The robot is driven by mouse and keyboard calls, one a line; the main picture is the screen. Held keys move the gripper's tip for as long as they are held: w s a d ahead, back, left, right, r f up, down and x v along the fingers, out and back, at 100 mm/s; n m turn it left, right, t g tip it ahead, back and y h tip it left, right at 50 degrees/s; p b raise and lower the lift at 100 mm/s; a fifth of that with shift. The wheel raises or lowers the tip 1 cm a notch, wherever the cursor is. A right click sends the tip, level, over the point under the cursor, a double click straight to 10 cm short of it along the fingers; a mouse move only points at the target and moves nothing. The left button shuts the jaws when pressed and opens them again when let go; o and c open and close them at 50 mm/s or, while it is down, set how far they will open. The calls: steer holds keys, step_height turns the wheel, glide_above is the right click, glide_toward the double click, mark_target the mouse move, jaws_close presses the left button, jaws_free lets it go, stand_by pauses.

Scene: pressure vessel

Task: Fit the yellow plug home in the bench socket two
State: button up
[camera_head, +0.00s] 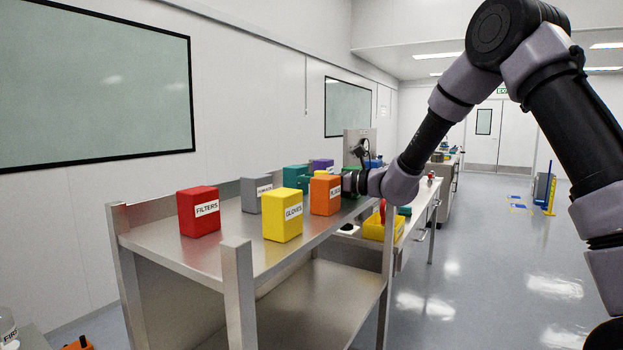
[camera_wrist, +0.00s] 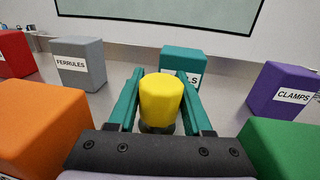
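The yellow plug (camera_wrist: 161,100) is between the two teal fingers of my gripper (camera_wrist: 160,76) in the wrist view, with a finger against each side. Its lower end is dark and partly hidden by the gripper body. In the head view my gripper (camera_head: 352,182) is at the far end of the steel shelf cart, beside the orange box, and its fingers and the plug are hidden there. I cannot make out bench socket two in either view.
The steel cart (camera_head: 190,262) holds red (camera_head: 199,211), yellow (camera_head: 283,214), grey (camera_head: 256,193) and orange (camera_head: 325,195) boxes. A teal box (camera_wrist: 182,65) stands beyond the plug, a purple one (camera_wrist: 284,90) to the right. The right floor is open.

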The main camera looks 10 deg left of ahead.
steer(key=shift+o, duration=1.1)
